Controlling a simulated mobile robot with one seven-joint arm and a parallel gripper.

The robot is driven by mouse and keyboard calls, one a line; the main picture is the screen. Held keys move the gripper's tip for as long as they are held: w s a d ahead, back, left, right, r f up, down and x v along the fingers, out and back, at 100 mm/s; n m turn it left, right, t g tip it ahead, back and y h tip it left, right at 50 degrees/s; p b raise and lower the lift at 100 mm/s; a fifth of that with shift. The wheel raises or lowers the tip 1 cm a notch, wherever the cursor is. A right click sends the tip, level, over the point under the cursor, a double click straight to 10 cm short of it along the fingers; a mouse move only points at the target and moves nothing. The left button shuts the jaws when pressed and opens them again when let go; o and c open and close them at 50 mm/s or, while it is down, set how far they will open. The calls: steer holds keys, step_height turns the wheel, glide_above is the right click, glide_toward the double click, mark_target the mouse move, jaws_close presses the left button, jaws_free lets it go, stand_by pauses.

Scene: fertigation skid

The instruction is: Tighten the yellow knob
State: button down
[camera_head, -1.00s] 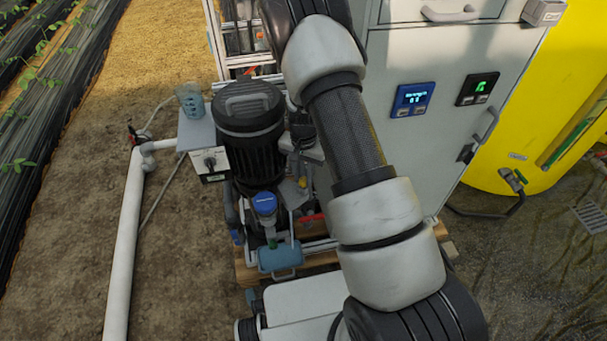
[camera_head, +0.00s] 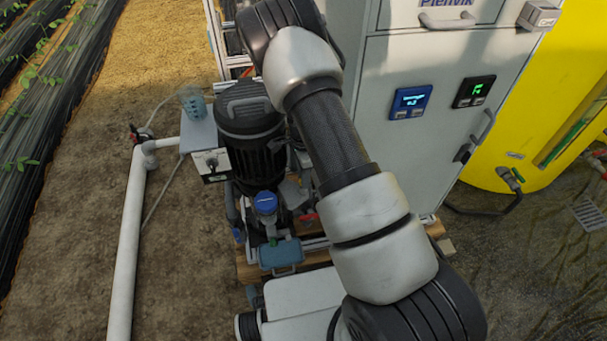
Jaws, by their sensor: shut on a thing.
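The yellow knob is not visible; no small yellow knob shows in this view. My arm crosses the middle of the picture from the lower right to the upper middle, then bends away behind its own links. My gripper is hidden behind the arm and the pump motor, so its fingers and anything between them cannot be seen. The black pump motor (camera_head: 251,125) stands upright just left of my forearm. A blue-capped fitting (camera_head: 266,202) is below it.
A grey cabinet (camera_head: 440,60) with two small displays stands right of my arm, with a yellow tank (camera_head: 545,110) beyond. A control box (camera_head: 211,164), a clear beaker (camera_head: 192,103) and a white pipe (camera_head: 127,235) are left. Bare soil lies further left.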

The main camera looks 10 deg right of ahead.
steer(key=shift+m, duration=0.6)
steer(key=c, duration=1.5)
jaws_free()
step_height(320, 180, up, 18)
steer(key=p, duration=0.4)
steer(key=shift+f, duration=0.25)
